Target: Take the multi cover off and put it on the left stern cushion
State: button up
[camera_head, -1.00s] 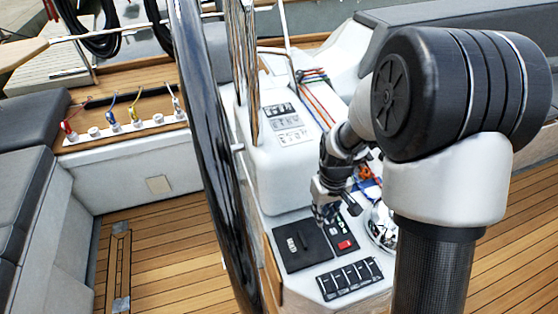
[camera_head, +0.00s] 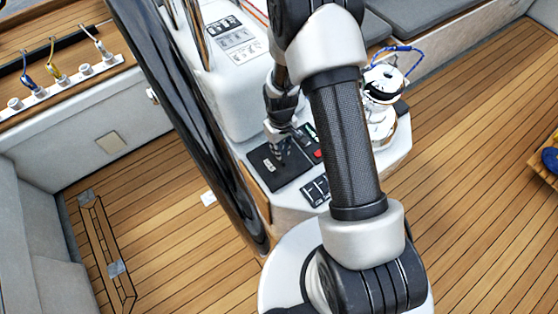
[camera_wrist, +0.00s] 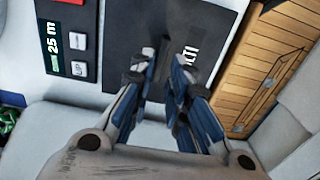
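The multi cover (camera_head: 284,179) is a flat black square with a white label, lying on the white console beside the steering wheel. In the wrist view its dark face (camera_wrist: 126,35) fills the upper middle, with part of the label showing right of the fingers. My gripper (camera_head: 282,154) points down at the cover, over its upper part. In the wrist view the fingertips (camera_wrist: 162,65) are close together, with a narrow dark gap or tab between them. I cannot tell whether they grip it. Which cushion is the left stern one is not clear from the current view.
The large black steering wheel (camera_head: 178,125) rises just left of the console. A switch panel (camera_head: 316,191) and a chrome-and-white winch (camera_head: 381,100) sit near the cover. Dark seat cushions (camera_head: 455,24) lie at the upper right.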

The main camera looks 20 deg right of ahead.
notch_tip(320, 180, down, 5)
jog(key=shift+w+a+f+b, duration=0.1)
jog(key=shift+f+b, duration=0.1)
jog(key=shift+b, duration=0.85)
jog(key=shift+c, duration=0.5)
grip_shut()
jog(key=shift+r, duration=0.1)
